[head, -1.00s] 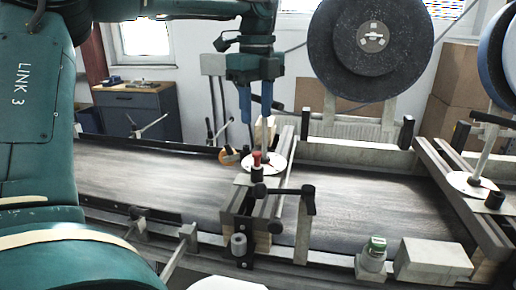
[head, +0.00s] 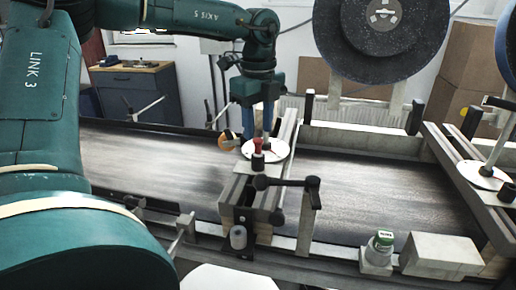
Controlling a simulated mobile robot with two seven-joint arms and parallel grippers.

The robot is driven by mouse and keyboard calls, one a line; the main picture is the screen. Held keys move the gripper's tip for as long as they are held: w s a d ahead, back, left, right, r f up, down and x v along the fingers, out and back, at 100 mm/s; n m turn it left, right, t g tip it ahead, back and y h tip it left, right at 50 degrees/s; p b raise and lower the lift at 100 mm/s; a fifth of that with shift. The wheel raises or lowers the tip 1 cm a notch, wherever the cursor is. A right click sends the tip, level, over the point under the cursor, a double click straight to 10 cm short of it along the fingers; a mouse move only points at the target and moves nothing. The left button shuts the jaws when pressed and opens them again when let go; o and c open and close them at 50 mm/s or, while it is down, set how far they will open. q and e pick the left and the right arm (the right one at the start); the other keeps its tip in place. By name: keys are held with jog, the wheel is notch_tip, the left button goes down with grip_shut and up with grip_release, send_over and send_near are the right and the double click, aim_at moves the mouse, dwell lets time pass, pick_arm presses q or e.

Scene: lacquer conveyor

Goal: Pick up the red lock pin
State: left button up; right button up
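The red lock pin (head: 257,144) stands upright in a black holder (head: 257,160) on the conveyor's cross rail, in front of a round white plate (head: 279,151). My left gripper (head: 258,132) points down from above with its two blue fingers apart. The fingers show on either side of the line above the pin, with their tips close to its top. The gap between them looks empty. I cannot tell how far behind or in front of the pin the fingers are. My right gripper is not in view.
An orange and black roll (head: 229,141) lies left of the plate. A black clamp lever (head: 287,183) stands in front of the pin. The dark belt (head: 150,160) is bare on the left.

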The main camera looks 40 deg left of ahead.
aim_at(259, 140)
pick_arm(q)
notch_tip(259, 140, down, 4)
jog(key=shift+r+p, duration=0.1)
jog(key=shift+p, duration=0.25)
jog(key=shift+f, duration=0.3)
grip_shut()
